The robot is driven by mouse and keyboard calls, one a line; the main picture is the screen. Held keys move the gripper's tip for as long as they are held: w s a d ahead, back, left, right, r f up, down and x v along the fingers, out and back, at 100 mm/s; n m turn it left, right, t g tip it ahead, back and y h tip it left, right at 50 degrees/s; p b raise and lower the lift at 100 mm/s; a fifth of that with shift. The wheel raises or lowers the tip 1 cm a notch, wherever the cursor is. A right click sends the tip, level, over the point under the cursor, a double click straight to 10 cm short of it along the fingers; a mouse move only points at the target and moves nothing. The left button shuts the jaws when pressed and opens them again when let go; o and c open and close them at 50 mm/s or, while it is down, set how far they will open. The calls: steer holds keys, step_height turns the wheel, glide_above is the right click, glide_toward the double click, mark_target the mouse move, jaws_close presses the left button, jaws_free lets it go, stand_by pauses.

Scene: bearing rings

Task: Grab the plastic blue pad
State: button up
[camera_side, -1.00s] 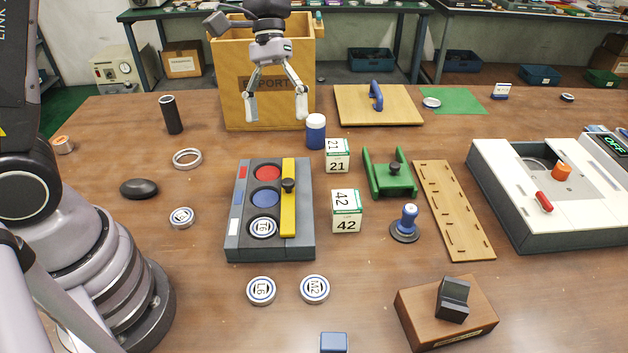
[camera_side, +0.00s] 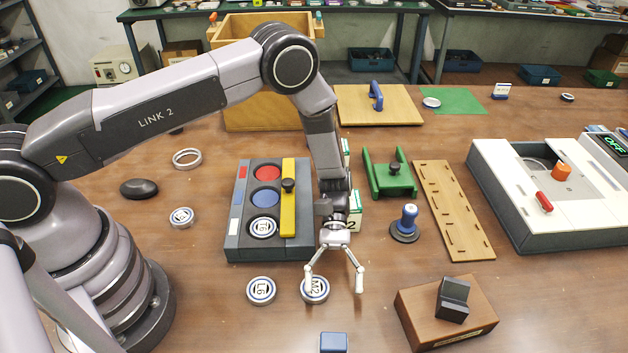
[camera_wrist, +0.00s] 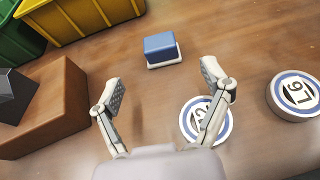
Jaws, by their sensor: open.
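The blue pad (camera_side: 333,342) is a small blue block at the front edge of the side view, partly cut off by the frame. In the wrist view the blue pad (camera_wrist: 162,48) lies flat on the table with a pale strip along its lower edge. My gripper (camera_side: 333,288) is open and empty, fingers pointing down, above and behind the pad. In the wrist view my gripper (camera_wrist: 160,95) has its fingers spread, with the pad beyond and between their tips, not touched.
A ring marked M2 (camera_side: 315,290) sits under my left finger in the side view, with ring L6 (camera_side: 261,291) beside it. A brown block with a dark holder (camera_side: 447,312) stands to the right. The grey tray (camera_side: 236,247) lies behind. Bare table surrounds the pad.

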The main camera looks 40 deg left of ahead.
mark_target(334, 341)
steer(key=x, duration=0.9)
steer(key=c, duration=1.2)
steer(key=shift+r, duration=0.15)
steer(key=shift+c, duration=0.2)
